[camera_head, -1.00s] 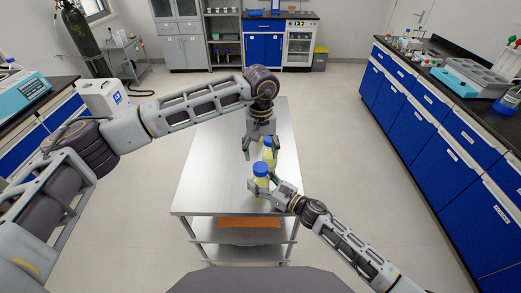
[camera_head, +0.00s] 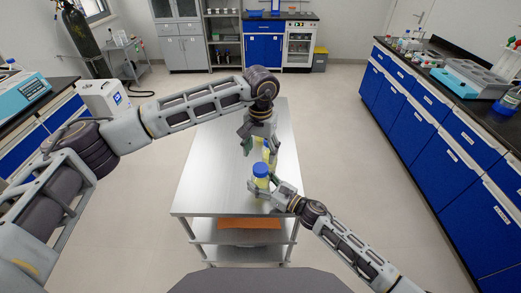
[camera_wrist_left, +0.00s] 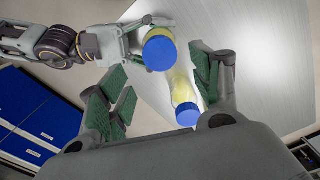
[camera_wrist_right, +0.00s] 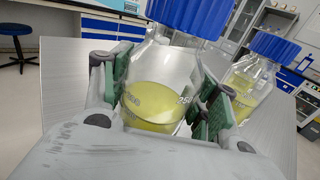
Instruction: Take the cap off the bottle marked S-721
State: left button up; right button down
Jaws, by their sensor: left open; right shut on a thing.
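Two clear bottles with blue caps and yellow liquid stand on the steel table. My right gripper (camera_head: 264,190) is shut around the body of the near bottle (camera_wrist_right: 155,105); its blue cap (camera_head: 261,169) is on. The near bottle's cap also shows in the left wrist view (camera_wrist_left: 160,52). My left gripper (camera_head: 258,146) is open, above and near the far bottle. The far bottle's blue cap (camera_wrist_left: 187,115) is on and lies between the spread fingers in the left wrist view, apart from them. It also shows in the right wrist view (camera_wrist_right: 273,46). I cannot read S-721 on either bottle.
The steel table (camera_head: 205,185) is bare to the left of the bottles. An orange item (camera_head: 250,222) lies on its lower shelf. A blue-fronted counter (camera_head: 430,140) with lab items runs along the right. The floor around the table is free.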

aim_at(260, 167)
pick_arm(q)
jog(key=shift+f, duration=0.1)
jog(key=shift+f, duration=3.95)
jog(key=c, duration=1.1)
jog(key=shift+n, duration=0.4)
